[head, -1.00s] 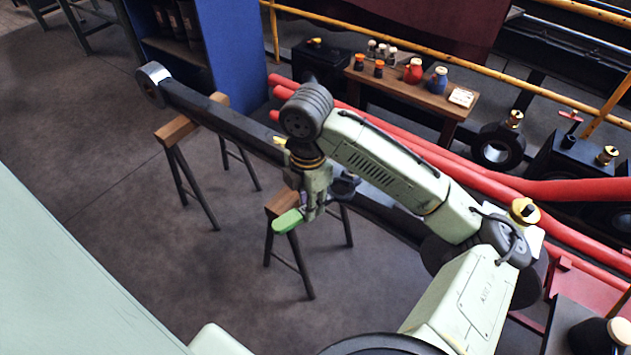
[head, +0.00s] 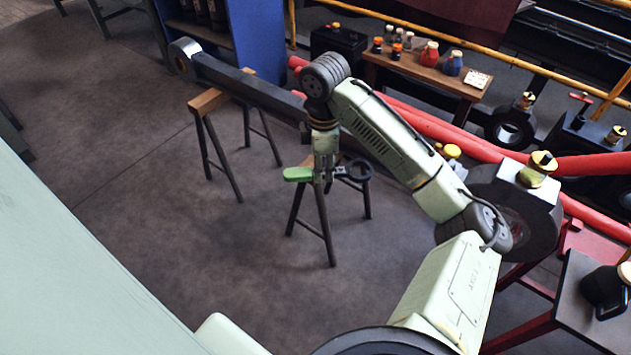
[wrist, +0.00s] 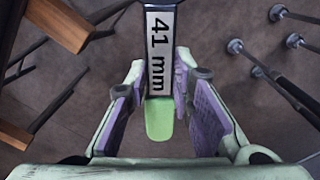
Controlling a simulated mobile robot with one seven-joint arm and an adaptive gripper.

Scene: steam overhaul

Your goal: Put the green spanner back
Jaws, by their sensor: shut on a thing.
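The green spanner has a green handle end (head: 297,174) and a dark ring head (head: 360,170) in the head view. My gripper (head: 328,184) is shut on its shank between these ends and holds it in the air, roughly level, in front of a trestle. In the wrist view the spanner (wrist: 159,65) lies between my gripper's purple-padded fingers (wrist: 158,98). A white label on it reads "41 mm", and its green end points toward the palm. The ring head is cut off at the top of that view. No storage place for the spanner can be made out.
A long dark rod (head: 240,84) rests on wooden-topped trestles (head: 217,97) behind my gripper. A small bench (head: 440,79) with jars and cans stands at the back, beside red pipes (head: 420,122). A dark side table (head: 590,290) is at lower right.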

